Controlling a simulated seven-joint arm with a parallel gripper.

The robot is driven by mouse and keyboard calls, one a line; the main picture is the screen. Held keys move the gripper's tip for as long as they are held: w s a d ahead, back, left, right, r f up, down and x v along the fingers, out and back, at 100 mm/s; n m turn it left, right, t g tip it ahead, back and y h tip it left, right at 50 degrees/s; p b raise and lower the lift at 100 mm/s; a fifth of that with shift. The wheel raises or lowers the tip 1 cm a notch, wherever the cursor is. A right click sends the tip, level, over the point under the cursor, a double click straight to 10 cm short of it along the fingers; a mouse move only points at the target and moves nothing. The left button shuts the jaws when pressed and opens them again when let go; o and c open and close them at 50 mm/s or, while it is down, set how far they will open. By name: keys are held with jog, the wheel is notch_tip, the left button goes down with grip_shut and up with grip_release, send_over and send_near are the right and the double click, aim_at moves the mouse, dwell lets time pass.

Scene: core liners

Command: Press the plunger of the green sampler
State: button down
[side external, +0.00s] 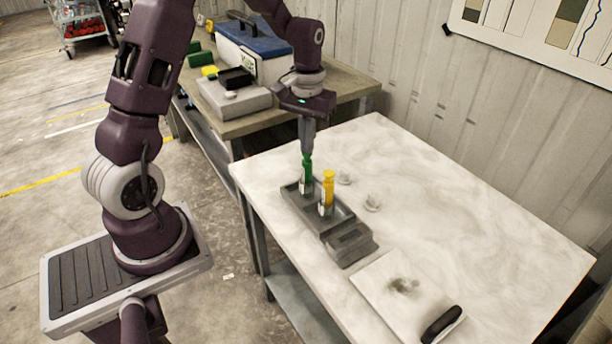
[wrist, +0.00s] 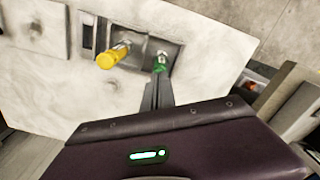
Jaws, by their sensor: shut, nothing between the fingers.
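The green sampler (side external: 307,172) stands upright in the grey holder (side external: 345,243) on the white table. It also shows in the wrist view (wrist: 160,64), where my fingers partly cover it. The yellow sampler (side external: 328,188) stands just right of it in the same holder and shows in the wrist view (wrist: 113,57). My gripper (side external: 307,150) is shut and empty, pointing down, with its fingertips right over the top of the green sampler. The tips look to be at or touching the plunger top; I cannot tell if there is a small gap.
A white board (side external: 398,290) with a dark smudge and a black-handled tool (side external: 442,324) lie at the table's front. A second bench (side external: 250,122) with boxes stands behind. The table's right side is clear.

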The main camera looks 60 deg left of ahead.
jog(key=shift+f, duration=0.7)
dwell(0.6)
jog(key=shift+r, duration=3.55)
jog(key=s+d+r+m+t, duration=0.4)
jog(key=s+d+r, duration=0.8)
jog(key=s, duration=0.1)
jog(key=s+d+m+t, duration=0.1)
jog(key=s+d+m, duration=0.1)
jog(key=s, duration=0.6)
jog(key=shift+s+d+f+t, duration=0.3)
jog(key=shift+s+d, duration=0.05)
jog(key=shift+s, duration=0.05)
